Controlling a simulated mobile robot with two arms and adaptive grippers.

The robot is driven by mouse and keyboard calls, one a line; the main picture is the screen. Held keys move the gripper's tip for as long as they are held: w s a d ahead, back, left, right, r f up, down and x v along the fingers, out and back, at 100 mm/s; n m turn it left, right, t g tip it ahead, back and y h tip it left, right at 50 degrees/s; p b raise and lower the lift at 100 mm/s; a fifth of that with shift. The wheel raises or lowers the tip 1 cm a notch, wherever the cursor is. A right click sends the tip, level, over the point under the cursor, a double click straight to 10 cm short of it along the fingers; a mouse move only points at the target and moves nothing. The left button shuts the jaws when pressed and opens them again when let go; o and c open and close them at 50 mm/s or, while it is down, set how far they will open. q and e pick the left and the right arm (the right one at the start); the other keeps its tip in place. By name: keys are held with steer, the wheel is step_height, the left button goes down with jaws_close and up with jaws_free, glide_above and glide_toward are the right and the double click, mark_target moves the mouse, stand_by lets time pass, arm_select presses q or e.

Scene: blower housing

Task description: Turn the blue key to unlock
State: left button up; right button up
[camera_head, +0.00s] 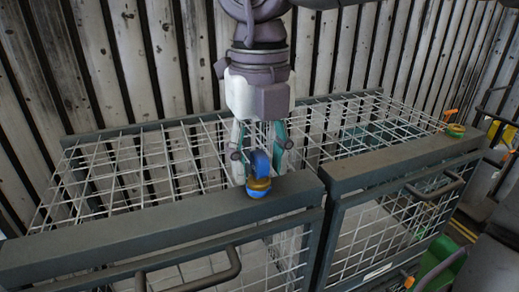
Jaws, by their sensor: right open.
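The blue key (258,164) stands upright in a round yellow and blue lock (258,188) on the top front rail of the left wire cage. My right gripper (260,160) points down from above, with one finger on each side of the blue key. The fingers look apart from each other, and I cannot tell whether either one touches the key. My left gripper does not show.
A second wire cage (355,180) stands to the right, with an orange key (450,115) in a lock at its far right corner. Dark handles (437,187) stick out at the front. A slatted wall (130,60) is behind. Grey and green equipment is at the lower right.

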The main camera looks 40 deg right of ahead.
mark_target(260, 153)
step_height(260, 153, up, 12)
stand_by(0.5)
